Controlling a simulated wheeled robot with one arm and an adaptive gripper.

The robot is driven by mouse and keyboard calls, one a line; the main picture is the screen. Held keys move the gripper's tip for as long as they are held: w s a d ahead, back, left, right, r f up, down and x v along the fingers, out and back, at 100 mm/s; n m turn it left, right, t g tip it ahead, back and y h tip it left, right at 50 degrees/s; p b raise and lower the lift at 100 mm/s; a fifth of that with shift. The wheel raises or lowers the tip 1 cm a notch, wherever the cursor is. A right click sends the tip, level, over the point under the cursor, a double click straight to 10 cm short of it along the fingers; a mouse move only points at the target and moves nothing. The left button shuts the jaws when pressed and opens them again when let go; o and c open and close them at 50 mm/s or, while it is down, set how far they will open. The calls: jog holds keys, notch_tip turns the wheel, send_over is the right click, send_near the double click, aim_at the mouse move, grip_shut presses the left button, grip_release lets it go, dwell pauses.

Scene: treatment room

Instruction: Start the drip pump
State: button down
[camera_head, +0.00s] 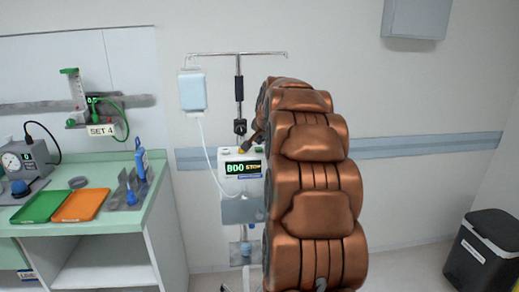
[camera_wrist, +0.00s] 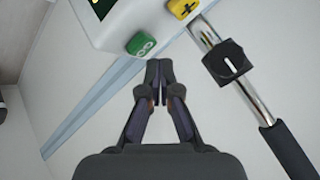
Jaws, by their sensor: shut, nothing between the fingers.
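The drip pump (camera_head: 229,168) is a white box clamped on the pole, with a dark display (camera_head: 243,168) showing green characters and the word STOP in yellow. In the wrist view the pump's white body (camera_wrist: 115,18) fills the top, with a green button (camera_wrist: 141,44) and a yellow plus button (camera_wrist: 183,8) on one side. My gripper (camera_wrist: 158,66) is shut and empty, its fingertips close beside the green button; I cannot tell whether they touch. In the head view my arm hides the pump's right side and most of the gripper.
A drip bag (camera_head: 192,92) hangs left of the pole (camera_head: 238,75), its tube running down to the pump. A black clamp knob (camera_wrist: 229,61) sits on the pole near my gripper. A green counter (camera_head: 100,222) with trays stands left. A black bin (camera_head: 482,250) stands right.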

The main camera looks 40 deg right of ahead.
aim_at(259, 149)
jog(key=shift+f, duration=0.2)
jog(key=shift+f, duration=0.25)
jog(key=shift+f+b, duration=0.4)
jog(key=shift+f, duration=0.05)
dwell(0.8)
dwell(0.4)
jog(key=shift+r+p, duration=0.3)
jog(key=shift+r, duration=0.6)
jog(key=shift+r+p, duration=0.95)
jog(key=shift+r, duration=1.55)
jog(key=shift+w, duration=0.1)
